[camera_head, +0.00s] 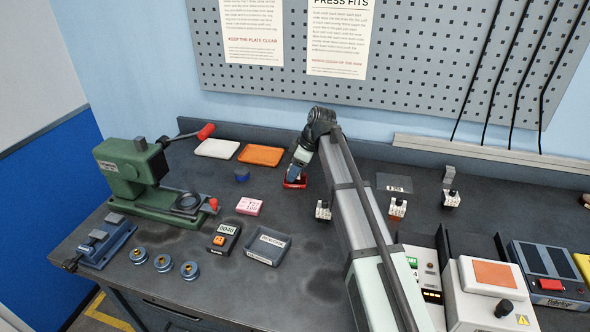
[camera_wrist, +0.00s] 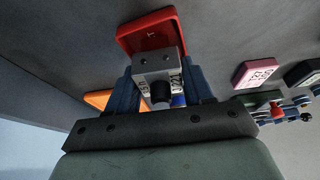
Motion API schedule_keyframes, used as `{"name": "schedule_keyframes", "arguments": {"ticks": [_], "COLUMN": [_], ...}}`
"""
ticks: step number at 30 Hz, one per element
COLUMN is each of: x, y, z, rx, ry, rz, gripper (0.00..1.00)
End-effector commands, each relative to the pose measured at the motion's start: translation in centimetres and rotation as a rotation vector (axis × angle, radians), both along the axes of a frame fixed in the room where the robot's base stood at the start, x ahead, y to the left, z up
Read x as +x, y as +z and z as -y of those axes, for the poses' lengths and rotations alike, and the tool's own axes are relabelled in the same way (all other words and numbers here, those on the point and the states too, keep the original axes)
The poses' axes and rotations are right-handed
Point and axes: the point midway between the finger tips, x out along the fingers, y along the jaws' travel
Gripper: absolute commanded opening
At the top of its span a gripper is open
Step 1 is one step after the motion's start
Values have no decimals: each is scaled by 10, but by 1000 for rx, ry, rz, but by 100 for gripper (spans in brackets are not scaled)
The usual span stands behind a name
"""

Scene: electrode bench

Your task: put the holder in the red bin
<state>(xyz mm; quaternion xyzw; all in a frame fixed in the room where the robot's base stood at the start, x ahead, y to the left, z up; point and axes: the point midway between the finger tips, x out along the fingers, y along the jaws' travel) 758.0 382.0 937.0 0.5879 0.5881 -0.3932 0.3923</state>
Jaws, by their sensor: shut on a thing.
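The holder (camera_wrist: 158,66) is a small grey block with printed labels and a black knob, seen between my blue fingers in the wrist view. My gripper (camera_wrist: 160,82) is shut on it. In the head view my gripper (camera_head: 298,165) is right at the red bin, and the holder cannot be made out there. The red bin (camera_head: 296,182) is a small shallow tray on the bench. It also shows in the wrist view (camera_wrist: 150,30), just beyond the holder. I cannot tell whether the holder touches the bin or hangs over it.
An orange tray (camera_head: 260,155), a white tray (camera_head: 217,148) and a blue round piece (camera_head: 242,174) lie left of the bin. A green press (camera_head: 135,175) stands further left. Similar small blocks (camera_head: 323,210) stand to the right, near my arm. The bench between is clear.

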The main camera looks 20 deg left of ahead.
Motion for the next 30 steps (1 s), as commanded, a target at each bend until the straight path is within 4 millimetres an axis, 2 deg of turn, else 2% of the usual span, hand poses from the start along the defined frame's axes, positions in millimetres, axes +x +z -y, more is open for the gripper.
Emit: {"name": "schedule_keyframes", "arguments": {"ticks": [11,12,20,30], "x": [0,0,0,0], "y": [-3,-4,-3,2], "z": [0,0,0,1], "rx": [1,0,0,0], "ry": [0,0,0,0], "rz": [0,0,0,0], "gripper": [1,53,77,77]}}
